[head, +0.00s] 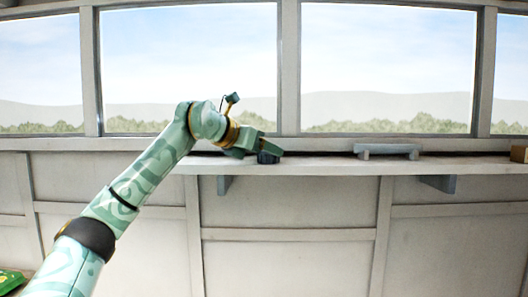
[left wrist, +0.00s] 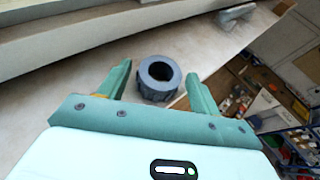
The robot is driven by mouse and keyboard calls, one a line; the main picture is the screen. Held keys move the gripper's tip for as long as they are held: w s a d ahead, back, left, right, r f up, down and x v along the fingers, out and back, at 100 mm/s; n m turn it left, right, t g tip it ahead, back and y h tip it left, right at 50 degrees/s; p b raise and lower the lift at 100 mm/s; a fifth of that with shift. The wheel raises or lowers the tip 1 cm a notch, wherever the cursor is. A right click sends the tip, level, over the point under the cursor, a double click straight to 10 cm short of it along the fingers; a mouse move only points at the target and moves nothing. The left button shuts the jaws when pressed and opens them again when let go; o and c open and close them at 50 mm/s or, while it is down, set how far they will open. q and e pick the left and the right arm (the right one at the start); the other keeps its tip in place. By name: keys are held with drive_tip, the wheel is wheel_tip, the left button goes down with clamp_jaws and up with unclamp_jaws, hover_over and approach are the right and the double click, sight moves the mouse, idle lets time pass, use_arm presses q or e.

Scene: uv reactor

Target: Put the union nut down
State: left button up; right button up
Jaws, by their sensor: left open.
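The union nut (head: 268,157) is a dark blue-grey ring with a ribbed outside. It stands on the pale shelf (head: 330,166) under the window, close to the front edge. In the left wrist view the nut (left wrist: 158,79) shows its round hole facing up. My left gripper (head: 256,150) is at the nut, its green fingers (left wrist: 157,80) spread on either side of it. My right gripper is in neither view.
A grey bracket-like holder (head: 387,151) stands on the shelf to the right; a grey part (left wrist: 236,14) shows in the left wrist view. A brown box (head: 519,154) is at the far right. The shelf between nut and holder is clear. Blurred shelving with bins (left wrist: 298,140) lies beyond the edge.

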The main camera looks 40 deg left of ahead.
use_arm(q)
drive_tip(key=d+b+v, duration=0.1)
drive_tip(key=v, duration=1)
drive_tip(key=shift+s+a+b, duration=0.2)
drive_tip(key=shift+a+b, duration=0.15)
drive_tip(key=shift+a, duration=0.15)
